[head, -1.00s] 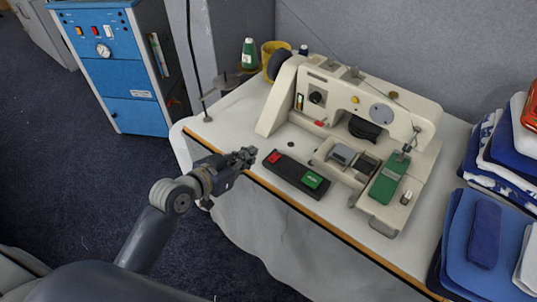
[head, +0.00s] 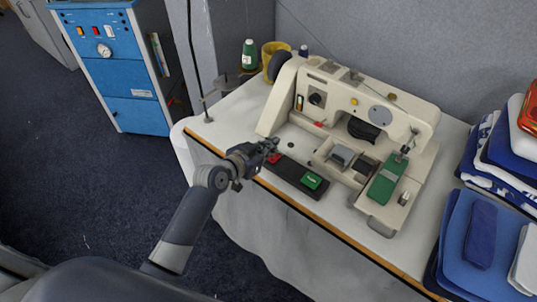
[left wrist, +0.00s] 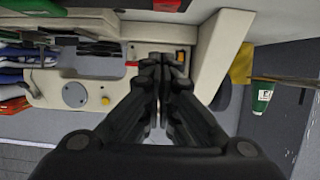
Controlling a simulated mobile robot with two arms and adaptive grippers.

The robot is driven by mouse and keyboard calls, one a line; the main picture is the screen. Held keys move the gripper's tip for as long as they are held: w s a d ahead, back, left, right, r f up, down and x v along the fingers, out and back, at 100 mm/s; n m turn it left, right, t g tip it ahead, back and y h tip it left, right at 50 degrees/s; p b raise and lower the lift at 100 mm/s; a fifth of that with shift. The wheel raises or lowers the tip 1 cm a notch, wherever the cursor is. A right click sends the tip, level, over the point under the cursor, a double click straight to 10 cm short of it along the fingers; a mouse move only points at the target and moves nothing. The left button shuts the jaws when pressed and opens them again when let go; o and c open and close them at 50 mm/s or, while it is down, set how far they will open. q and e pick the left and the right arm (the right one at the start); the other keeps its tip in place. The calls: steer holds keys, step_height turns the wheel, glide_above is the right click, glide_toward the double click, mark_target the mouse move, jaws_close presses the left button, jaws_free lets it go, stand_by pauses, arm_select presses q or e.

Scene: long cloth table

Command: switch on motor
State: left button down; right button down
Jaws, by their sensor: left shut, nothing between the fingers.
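A black switch box with a red button (head: 274,158) and a green button (head: 312,181) lies near the front edge of the table, in front of a cream sewing machine (head: 310,82). My left gripper (head: 273,146) is shut and empty. In the head view its fingertips overlap the left end of the box and partly hide the red button. I cannot tell whether they touch it. The shut fingers also show in the left wrist view (left wrist: 162,62), in front of the machine. The green button is uncovered. My right gripper is out of view.
A green thread cone (head: 249,55) and a yellow pot (head: 272,52) stand at the back left of the table. Folded blue cloths (head: 460,235) lie at the right. A blue cabinet (head: 118,75) stands on the floor at the left.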

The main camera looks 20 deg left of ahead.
mark_target(269, 166)
arm_select(q)
steer(key=shift+s+a+f, duration=0.1)
steer(key=shift+s+f, duration=0.1)
steer(key=shift+f, duration=0.8)
steer(key=shift+s+a+f, duration=0.1)
steer(key=shift+s+f, duration=0.05)
steer(key=shift+f, duration=0.8)
